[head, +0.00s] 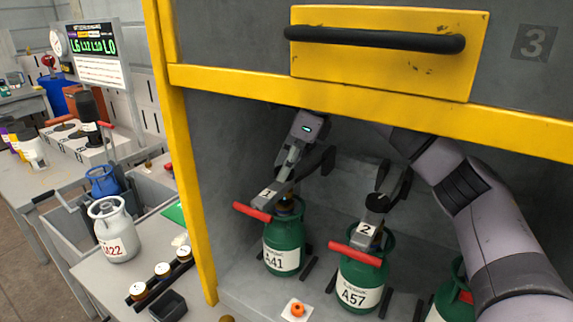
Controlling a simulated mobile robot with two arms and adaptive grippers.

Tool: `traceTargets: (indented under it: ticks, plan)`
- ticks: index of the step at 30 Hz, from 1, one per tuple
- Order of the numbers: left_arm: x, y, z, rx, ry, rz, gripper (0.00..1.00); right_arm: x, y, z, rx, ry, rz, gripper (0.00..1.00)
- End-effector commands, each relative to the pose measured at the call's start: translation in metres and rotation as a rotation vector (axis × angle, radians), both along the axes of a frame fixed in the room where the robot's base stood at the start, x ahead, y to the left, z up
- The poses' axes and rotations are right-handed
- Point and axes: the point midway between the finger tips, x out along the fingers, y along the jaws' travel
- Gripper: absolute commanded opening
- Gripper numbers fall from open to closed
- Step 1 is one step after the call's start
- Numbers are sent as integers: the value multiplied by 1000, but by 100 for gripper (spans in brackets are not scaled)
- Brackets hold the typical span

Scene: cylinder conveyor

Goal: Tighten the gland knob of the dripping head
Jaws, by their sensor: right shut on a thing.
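Filling head 1 (265,194), with a red lever (252,212), sits on the green cylinder A41 (282,236). My right gripper (284,183) reaches down to this head from above. Its fingers are shut on the head's gland knob, which they mostly hide. Filling head 2 (366,231) sits on the green cylinder A57 (360,272), with its dark gland knob (377,202) showing and no gripper on it. A third green cylinder (452,296) is partly hidden by my right arm. I cannot make out any drip. My left gripper is not in view.
A yellow frame (188,150) and a drawer front with a black handle (375,40) border the bay above and left. An orange piece (297,310) lies on a white pad in front. At left stand a grey cylinder A22 (114,232), a blue cylinder (102,180) and a display board (95,47).

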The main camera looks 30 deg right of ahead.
Motion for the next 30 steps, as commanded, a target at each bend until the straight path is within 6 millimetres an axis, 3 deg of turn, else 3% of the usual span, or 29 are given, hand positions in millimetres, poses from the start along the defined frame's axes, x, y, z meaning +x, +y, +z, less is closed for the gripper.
traceTargets:
  ticks: [4, 14, 30]
  plan:
    - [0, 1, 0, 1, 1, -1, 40, 0, 0, 0, 0, 0, 0, 9]
    - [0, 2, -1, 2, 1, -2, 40, 0, 0, 0, -1, -2, -53, 9]
    - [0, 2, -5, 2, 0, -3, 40, -2, 2, 0, -2, -3, -486, 9]
